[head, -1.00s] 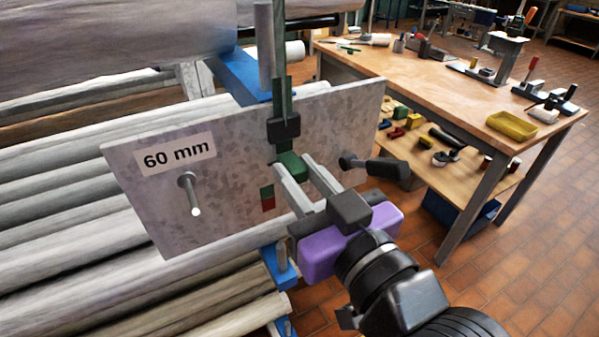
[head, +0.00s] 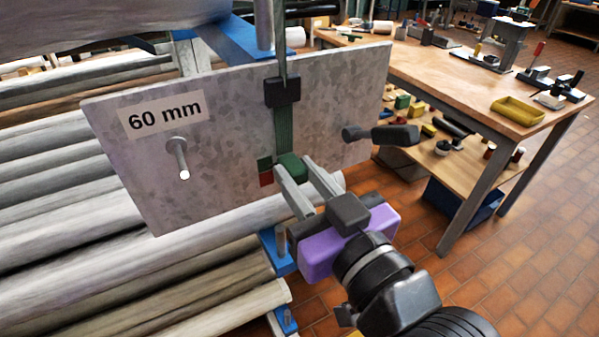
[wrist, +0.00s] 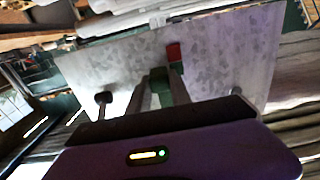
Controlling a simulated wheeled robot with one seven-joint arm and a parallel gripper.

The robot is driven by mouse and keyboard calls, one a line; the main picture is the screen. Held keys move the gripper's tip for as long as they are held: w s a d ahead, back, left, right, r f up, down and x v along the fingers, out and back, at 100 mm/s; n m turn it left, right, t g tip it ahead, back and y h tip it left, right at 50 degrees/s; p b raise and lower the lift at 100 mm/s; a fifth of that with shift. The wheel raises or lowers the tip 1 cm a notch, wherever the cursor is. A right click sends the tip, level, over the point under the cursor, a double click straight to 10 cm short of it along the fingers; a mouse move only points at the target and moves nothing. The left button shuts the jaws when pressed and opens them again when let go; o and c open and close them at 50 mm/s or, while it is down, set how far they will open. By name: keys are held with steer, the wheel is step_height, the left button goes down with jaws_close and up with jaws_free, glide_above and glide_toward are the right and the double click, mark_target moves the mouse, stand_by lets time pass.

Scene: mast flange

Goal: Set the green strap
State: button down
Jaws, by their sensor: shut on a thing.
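The green strap (head: 283,130) hangs down the front of a grey metal plate (head: 225,150) and passes through a dark buckle (head: 282,91). Its lower end is a green block (head: 290,165), also in the wrist view (wrist: 179,92). My gripper (head: 295,172) is shut on this green end, in front of the plate's lower middle. A small green-and-red mark (head: 265,172) lies just left of the strap end; its red part shows in the wrist view (wrist: 174,52). The fingers hide part of the block.
The plate carries a "60 mm" label (head: 163,113), a metal peg (head: 180,158) at left and a black-handled knob (head: 385,134) at right. Long grey rolls (head: 60,180) lie behind and below. A wooden workbench (head: 440,75) with tools stands at right; open floor lies before it.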

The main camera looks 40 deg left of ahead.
steer(key=c, duration=1.2)
jaws_free()
steer(key=shift+o, duration=0.2)
steer(key=shift+d, duration=0.1)
steer(key=v, duration=0.7)
steer(key=shift+s+d+b, duration=0.15)
steer(key=shift+d+b, duration=0.1)
steer(key=shift+b, duration=0.2)
